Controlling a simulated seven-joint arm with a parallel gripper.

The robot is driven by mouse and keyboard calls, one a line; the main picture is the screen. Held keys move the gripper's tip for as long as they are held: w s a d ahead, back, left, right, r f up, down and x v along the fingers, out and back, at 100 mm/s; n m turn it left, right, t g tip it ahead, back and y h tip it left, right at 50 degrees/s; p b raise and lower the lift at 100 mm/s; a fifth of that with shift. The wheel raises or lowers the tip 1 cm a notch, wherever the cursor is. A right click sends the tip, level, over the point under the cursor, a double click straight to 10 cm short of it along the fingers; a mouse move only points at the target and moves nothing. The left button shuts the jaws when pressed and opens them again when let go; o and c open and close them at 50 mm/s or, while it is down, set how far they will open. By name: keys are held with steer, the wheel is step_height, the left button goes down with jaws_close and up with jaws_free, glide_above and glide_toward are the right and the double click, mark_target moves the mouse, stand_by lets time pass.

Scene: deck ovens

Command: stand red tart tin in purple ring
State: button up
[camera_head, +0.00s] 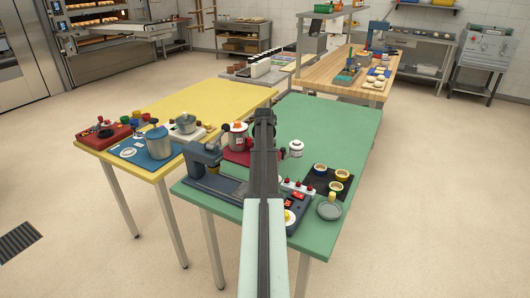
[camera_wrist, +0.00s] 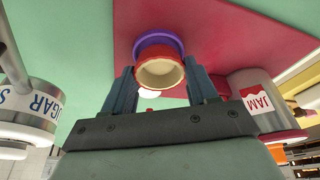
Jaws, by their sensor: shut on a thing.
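My gripper (camera_wrist: 160,72) is shut on the red tart tin (camera_wrist: 160,61), with one finger on either side of it in the wrist view. The tin has a red-orange wall and a cream inside. The purple ring (camera_wrist: 159,36) shows as an arc right beyond the tin, over the red mat (camera_wrist: 215,30). The tin overlaps part of the ring, and I cannot tell whether it is inside the ring or held above it. In the head view my arm hides the tin, the ring and the fingertips.
A sugar can (camera_wrist: 35,110) and a jam pot (camera_wrist: 250,90) stand on either side of my gripper. On the green table (camera_head: 340,125) are a dark mat (camera_head: 318,188) with several rings, a grey dish (camera_head: 329,210) and a blue-grey machine (camera_head: 205,160). The table's far part is clear.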

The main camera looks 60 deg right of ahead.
steer(key=shift+f, duration=0.6)
steer(key=o, duration=0.8)
steer(key=shift+c, duration=0.2)
steer(key=v, duration=1.1)
stand_by(0.5)
steer(key=shift+a, duration=0.15)
stand_by(0.3)
